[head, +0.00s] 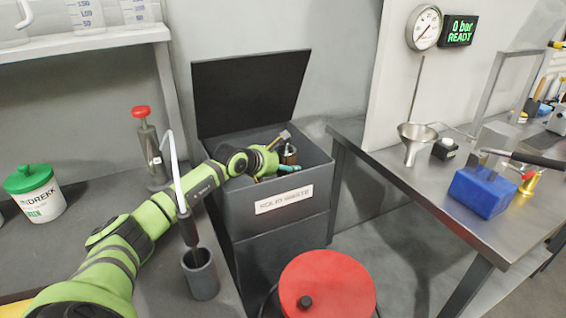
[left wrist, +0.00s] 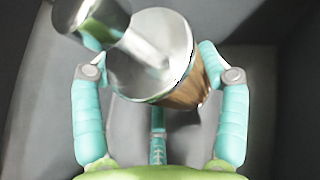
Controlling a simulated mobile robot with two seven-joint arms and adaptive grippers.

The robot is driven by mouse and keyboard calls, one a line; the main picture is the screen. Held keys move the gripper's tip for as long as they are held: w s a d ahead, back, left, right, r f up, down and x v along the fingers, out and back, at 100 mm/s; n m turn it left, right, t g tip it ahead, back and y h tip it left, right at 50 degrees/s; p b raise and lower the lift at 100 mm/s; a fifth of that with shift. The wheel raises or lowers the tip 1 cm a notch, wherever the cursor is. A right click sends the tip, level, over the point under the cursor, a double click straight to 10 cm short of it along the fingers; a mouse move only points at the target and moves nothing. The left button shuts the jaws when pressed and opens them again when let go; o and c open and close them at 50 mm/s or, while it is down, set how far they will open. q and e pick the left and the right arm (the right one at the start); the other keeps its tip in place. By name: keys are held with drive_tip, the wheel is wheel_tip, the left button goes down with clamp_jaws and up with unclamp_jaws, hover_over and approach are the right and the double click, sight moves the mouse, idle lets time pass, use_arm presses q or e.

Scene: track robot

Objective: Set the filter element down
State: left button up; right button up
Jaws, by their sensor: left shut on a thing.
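The filter element (head: 289,154) is a brownish cylinder with a metal end. In the head view my left gripper (head: 285,166) reaches into the open top of the dark grey bin (head: 277,228) labelled solid waste. The filter element shows just above the bin's front rim. Its lower end and any contact with the bin floor are hidden. My right gripper is not in view.
The bin's black lid (head: 250,88) stands open behind it. A red round lid (head: 328,285) is in front. A steel table (head: 400,170) with a funnel (head: 414,143) and blue block (head: 484,190) stands right. A grey cup (head: 201,275) and a red-topped pump (head: 150,150) stand left.

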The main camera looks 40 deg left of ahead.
use_arm(q)
drive_tip(key=o, duration=1.2)
drive_tip(key=shift+f, duration=0.1)
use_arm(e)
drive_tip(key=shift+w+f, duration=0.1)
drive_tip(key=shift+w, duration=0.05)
use_arm(q)
drive_tip(key=shift+r, duration=0.35)
drive_tip(key=shift+r+p, duration=0.6)
drive_tip(key=shift+p, duration=0.15)
drive_tip(key=b+v, duration=0.2)
drive_tip(key=v, duration=0.9)
drive_tip(key=shift+s, duration=0.45)
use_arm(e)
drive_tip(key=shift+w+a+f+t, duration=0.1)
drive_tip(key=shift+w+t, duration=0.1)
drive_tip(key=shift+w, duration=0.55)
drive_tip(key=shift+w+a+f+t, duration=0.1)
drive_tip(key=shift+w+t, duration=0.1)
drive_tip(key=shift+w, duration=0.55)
